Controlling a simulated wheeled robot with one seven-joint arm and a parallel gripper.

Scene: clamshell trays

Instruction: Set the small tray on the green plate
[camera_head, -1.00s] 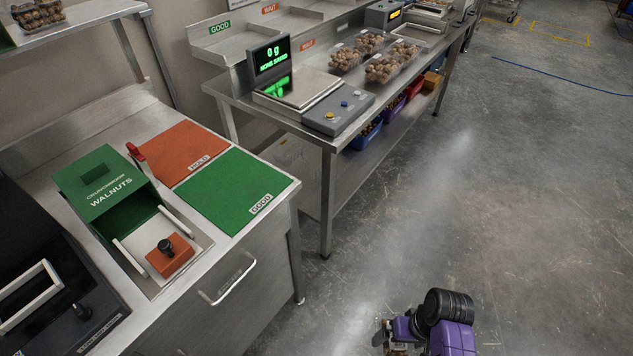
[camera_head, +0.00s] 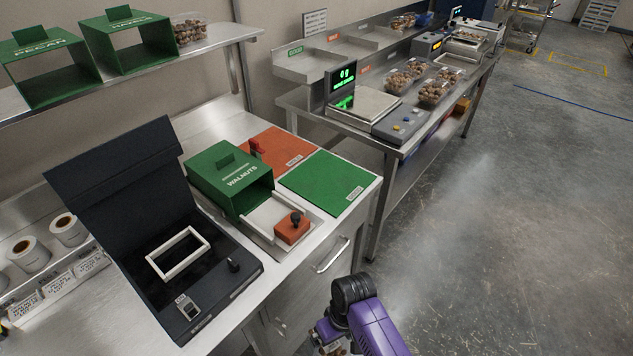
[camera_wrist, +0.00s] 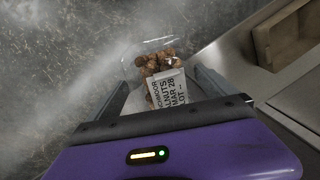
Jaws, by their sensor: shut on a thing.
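The green plate (camera_head: 326,181) lies flat on the near steel counter, labelled GOOD and bare. My gripper (camera_wrist: 163,88) is shut on the small tray (camera_wrist: 150,47), a clear clamshell with brown nuts and a white printed label. In the wrist view the tray sits between the two fingers, above the concrete floor and beside the counter. In the head view, my arm is at the bottom, in front of the counter and apart from the plate. Only a little of the tray's contents shows there, at the lower edge.
An orange plate (camera_head: 284,149) lies behind the green one. A green WALNUTS box (camera_head: 222,178) and an orange block with a black knob (camera_head: 292,229) stand left of it. A dark open-lidded machine (camera_head: 128,200) is further left. The scale bench (camera_head: 393,150) stands behind.

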